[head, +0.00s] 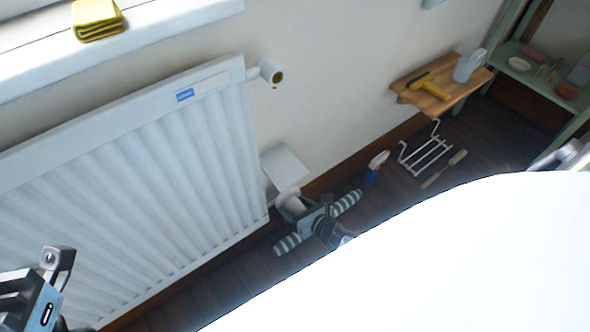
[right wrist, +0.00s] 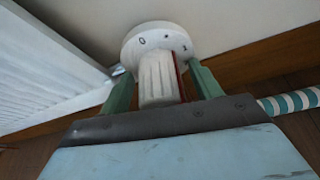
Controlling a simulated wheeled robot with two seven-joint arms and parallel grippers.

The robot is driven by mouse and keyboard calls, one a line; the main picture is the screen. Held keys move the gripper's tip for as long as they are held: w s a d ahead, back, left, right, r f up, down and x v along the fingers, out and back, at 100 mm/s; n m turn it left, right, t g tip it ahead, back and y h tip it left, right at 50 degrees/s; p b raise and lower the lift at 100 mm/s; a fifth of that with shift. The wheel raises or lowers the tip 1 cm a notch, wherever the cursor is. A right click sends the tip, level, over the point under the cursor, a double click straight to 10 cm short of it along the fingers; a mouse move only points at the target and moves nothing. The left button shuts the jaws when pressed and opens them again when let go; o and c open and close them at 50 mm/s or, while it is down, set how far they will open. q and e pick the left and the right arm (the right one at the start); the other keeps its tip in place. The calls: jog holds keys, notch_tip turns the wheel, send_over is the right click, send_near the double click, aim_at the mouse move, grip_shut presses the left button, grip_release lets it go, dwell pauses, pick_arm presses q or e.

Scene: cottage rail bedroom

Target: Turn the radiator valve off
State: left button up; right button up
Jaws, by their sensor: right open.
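The white radiator (head: 130,165) stands against the wall at left in the head view. Its white valve knob (head: 292,200) is low by the right end, partly hidden by my right gripper. In the right wrist view, the ribbed knob (right wrist: 158,78) with a red line sits before a round white collar (right wrist: 135,40) with dark marks, one like a 0. My right gripper (right wrist: 165,88) is open, its green fingers on either side of the knob; contact is unclear. It also shows in the head view (head: 300,212). My left gripper (head: 48,285) is at lower left, its fingers unclear.
A white plate (head: 285,168) is above the knob. A wire rack (head: 425,155), a blue-and-white item (head: 376,168) and a small wooden shelf (head: 450,93) are to the right. A large white surface covers the lower right.

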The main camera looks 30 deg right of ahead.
jog(key=c, duration=1)
jog(key=shift+a+n+h, duration=0.15)
jog(key=shift+n+h, duration=0.85)
jog(key=shift+n, duration=0.2)
jog(key=n+h, duration=0.1)
jog(key=n, duration=0.1)
jog(key=shift+n+t+h, duration=0.3)
jog(key=shift+h, duration=0.1)
jog(key=shift+n+t+h, duration=0.5)
jog(key=shift+n+h, duration=0.7)
jog(key=shift+n, duration=1.2)
jog(key=o, duration=1)
